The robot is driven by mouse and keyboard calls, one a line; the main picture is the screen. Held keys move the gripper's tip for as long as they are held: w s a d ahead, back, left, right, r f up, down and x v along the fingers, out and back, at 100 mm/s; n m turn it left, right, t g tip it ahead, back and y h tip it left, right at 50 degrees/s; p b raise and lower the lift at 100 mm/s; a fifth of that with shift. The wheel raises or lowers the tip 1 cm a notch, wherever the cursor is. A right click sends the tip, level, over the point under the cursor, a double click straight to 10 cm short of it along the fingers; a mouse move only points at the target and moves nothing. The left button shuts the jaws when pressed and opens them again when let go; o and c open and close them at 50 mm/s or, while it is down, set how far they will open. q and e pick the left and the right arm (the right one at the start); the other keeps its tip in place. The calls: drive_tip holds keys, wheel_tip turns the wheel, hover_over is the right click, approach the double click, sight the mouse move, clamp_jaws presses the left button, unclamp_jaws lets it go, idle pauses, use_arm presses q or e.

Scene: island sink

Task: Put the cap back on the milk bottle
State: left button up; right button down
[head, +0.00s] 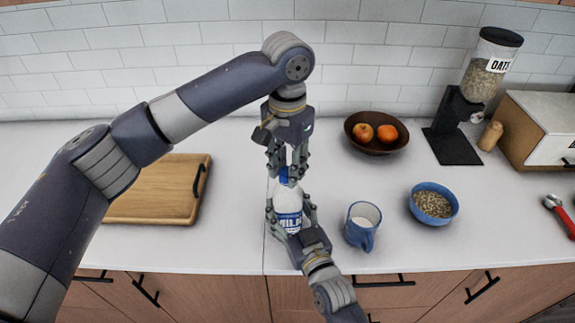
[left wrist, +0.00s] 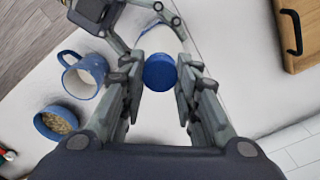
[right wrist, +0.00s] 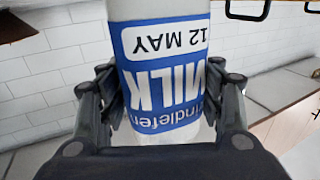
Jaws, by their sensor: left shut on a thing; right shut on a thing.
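The white milk bottle (head: 289,200) stands upright on the counter, with a blue "MILK" label that fills much of the right wrist view (right wrist: 160,70). My right gripper (head: 291,214) is shut around the bottle's body from the front. The blue cap (left wrist: 160,72) sits between the fingers of my left gripper (left wrist: 159,85), which points down from above and is shut on it. In the head view the cap (head: 284,175) is at the bottle's top, partly hidden by the fingers. I cannot tell whether it is seated on the neck.
A blue mug (head: 361,232) and a blue bowl of oats (head: 433,203) stand to the right of the bottle. A fruit bowl (head: 376,146) is behind. A wooden board (head: 150,205) lies to the left. An oats dispenser (head: 460,128) and bread box (head: 535,135) stand at right.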

use_arm(q)
drive_tip(key=m, duration=0.5)
drive_tip(key=shift+m, duration=0.3)
use_arm(e)
drive_tip(key=shift+f, duration=0.1)
use_arm(q)
drive_tip(key=m, duration=1)
drive_tip(key=shift+w+m, duration=0.1)
drive_tip(key=shift+m, duration=0.3)
drive_tip(key=m, duration=0.8)
drive_tip(key=shift+m, duration=0.4)
drive_tip(key=m, duration=0.3)
drive_tip(key=shift+m, duration=0.3)
drive_tip(key=m, duration=0.3)
drive_tip(key=shift+m, duration=0.4)
drive_tip(key=o, duration=0.7)
